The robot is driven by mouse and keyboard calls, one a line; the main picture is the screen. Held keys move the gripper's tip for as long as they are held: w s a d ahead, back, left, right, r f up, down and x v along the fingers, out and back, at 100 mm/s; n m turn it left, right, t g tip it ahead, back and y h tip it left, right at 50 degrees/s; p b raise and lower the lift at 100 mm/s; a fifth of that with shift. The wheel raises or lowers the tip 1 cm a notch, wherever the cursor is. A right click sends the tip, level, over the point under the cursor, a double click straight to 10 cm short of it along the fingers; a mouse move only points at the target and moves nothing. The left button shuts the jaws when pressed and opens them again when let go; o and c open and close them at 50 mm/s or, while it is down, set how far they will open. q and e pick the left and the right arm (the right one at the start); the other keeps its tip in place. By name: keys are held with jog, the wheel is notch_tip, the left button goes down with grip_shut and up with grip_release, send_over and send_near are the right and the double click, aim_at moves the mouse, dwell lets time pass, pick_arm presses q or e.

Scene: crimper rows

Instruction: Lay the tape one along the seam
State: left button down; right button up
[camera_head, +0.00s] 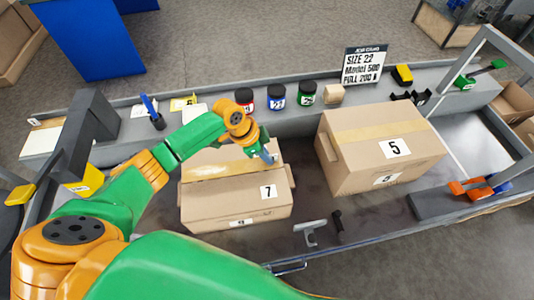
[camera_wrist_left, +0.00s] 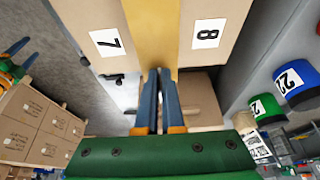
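A brown carton (camera_head: 235,208) labelled 7 stands on the dark bench left of centre. A tan tape strip (camera_head: 212,171) runs across its top; in the left wrist view the strip (camera_wrist_left: 154,25) lies between labels 7 and 8. My left gripper (camera_head: 270,157) is over the right end of that strip. In the left wrist view its blue-grey fingers (camera_wrist_left: 159,75) meet at the tips, by the carton's edge; nothing clearly shows between them. Contact with the tape cannot be told. My right gripper is not in view.
A taped carton (camera_head: 338,165) labelled 5 stands to the right. Several numbered jars (camera_head: 276,97), a small tan block (camera_head: 330,95) and a sign (camera_head: 364,65) line the back ledge. A grey tool (camera_head: 309,232) lies in front, and a frame (camera_head: 500,45) rises at right.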

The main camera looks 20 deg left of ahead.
aim_at(265, 163)
pick_arm(q)
jog(key=shift+f+b, duration=1.2)
jog(key=shift+f, duration=1)
jog(key=c, duration=1)
grip_release()
jog(key=shift+o, duration=0.2)
jog(key=v, duration=0.7)
jog(key=shift+s, duration=0.1)
